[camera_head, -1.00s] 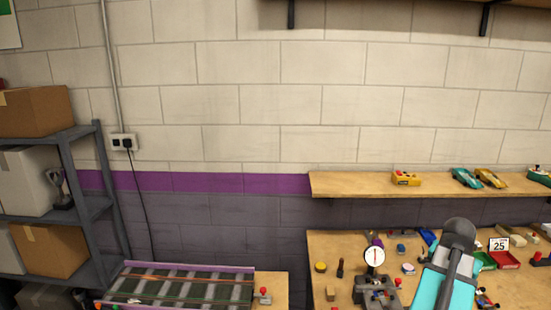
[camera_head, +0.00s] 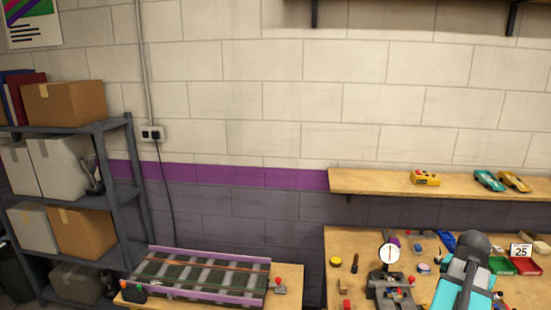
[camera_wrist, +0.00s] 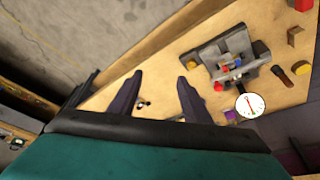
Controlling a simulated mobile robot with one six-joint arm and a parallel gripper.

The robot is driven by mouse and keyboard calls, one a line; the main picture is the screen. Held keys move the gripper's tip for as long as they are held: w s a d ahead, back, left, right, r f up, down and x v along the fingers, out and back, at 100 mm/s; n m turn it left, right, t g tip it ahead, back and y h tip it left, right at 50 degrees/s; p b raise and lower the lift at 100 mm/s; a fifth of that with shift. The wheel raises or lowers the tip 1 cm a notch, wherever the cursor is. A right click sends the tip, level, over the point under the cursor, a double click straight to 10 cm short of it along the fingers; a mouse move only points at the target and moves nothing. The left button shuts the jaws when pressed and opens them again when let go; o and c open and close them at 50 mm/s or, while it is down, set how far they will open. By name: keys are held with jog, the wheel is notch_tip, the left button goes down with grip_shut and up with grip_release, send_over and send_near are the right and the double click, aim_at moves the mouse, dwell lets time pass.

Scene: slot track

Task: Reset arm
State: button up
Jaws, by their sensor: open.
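My gripper (camera_wrist: 158,82) shows in the wrist view as two dark fingers spread apart, with nothing held between them. The wooden workbench top (camera_wrist: 110,98) lies beyond the fingers, and a small dark and white item (camera_wrist: 142,104) on it shows between them. In the head view my teal and dark arm reaches over the workbench (camera_head: 342,238) at the lower right. The fingertips are hidden in that view.
A grey fixture with a dial gauge (camera_head: 389,253) stands on the bench among several small parts, with red and green trays (camera_head: 525,266) at right. A track section (camera_head: 205,274) lies on a lower surface at left. A wall shelf (camera_head: 380,182) holds toy cars; a rack (camera_head: 115,195) holds boxes.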

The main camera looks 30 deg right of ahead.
jog(key=w+a+f+n+y+b, duration=0.1)
jog(key=w+a+f+n+b, duration=0.1)
jog(key=w+a+f, duration=0.5)
jog(key=w+a+f+n+y+b, duration=0.15)
jog(key=w+a+f, duration=0.25)
jog(key=a+f, duration=0.5)
jog(key=w+a+f+n+y+b, duration=0.1)
jog(key=w+a+f+n, duration=0.2)
jog(key=w+a+f, duration=0.5)
jog(key=s+a+f+n+g+y+b, duration=0.1)
jog(key=s+a+f+n+g+b, duration=0.15)
jog(key=a+f, duration=0.9)
jog(key=s+a+f+n+g+b, duration=0.1)
jog(key=s+a+f+n+b, duration=0.2)
jog(key=a+f, duration=0.85)
jog(key=s+a+f+n+g+b, duration=0.2)
jog(key=s+a+f+n+g, duration=0.1)
jog(key=s+a+f, duration=0.6)
jog(key=s+a+n, duration=0.1)
jog(key=s+a, duration=0.2)
jog(key=s, duration=0.1)
jog(key=shift+a+f, duration=0.3)
jog(key=shift+f, duration=0.1)
jog(key=shift+h, duration=0.25)
jog(key=c, duration=0.3)
